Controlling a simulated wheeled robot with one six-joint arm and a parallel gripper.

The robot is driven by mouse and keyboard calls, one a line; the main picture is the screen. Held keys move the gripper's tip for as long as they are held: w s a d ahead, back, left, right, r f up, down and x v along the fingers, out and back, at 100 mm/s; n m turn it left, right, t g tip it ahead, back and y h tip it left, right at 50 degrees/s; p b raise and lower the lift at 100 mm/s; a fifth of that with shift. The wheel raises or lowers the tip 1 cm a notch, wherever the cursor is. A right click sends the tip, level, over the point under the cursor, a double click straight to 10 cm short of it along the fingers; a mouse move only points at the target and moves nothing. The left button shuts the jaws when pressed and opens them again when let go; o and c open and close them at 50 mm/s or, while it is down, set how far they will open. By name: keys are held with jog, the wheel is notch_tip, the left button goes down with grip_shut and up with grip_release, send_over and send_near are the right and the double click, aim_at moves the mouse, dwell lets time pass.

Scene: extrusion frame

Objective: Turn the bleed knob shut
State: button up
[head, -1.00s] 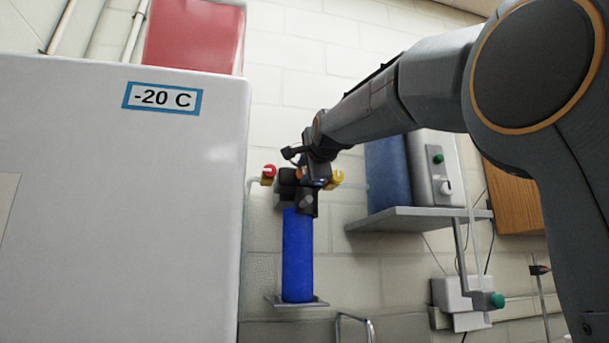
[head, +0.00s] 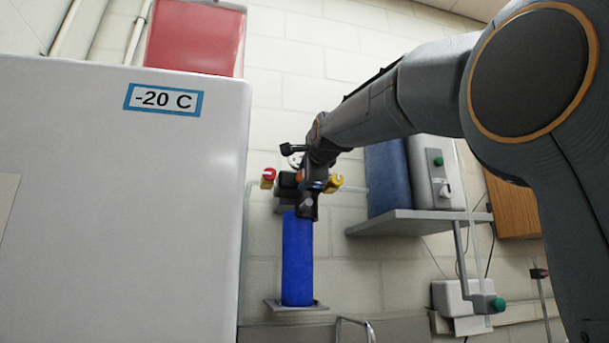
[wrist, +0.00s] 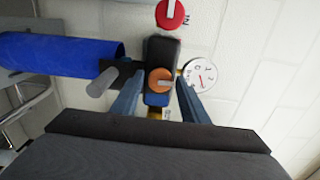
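A round orange knob (wrist: 160,80) with a pale bar across its face sits on the dark valve head (wrist: 162,52) in the wrist view. No label on it is readable. My gripper (wrist: 158,82) is open, with one blue-grey finger on each side of this knob. Gaps show between knob and fingers; depth is hard to judge. In the head view my gripper (head: 308,185) is in front of the valve head and hides most of it. A red knob (wrist: 171,14) marked "IN" and a partly hidden yellow knob (wrist: 160,113) flank the orange one.
A white dial gauge (wrist: 201,76) lies close beside one finger. A grey cylinder (wrist: 103,82) sticks out near the other. The blue canister (head: 297,262) hangs below the head. A white freezer (head: 120,210) stands left, and a wall shelf (head: 415,220) is at right.

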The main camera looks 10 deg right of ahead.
jog(key=shift+o, duration=0.5)
jog(key=s+b, duration=0.2)
jog(key=s, duration=0.5)
jog(key=shift+s, duration=0.4)
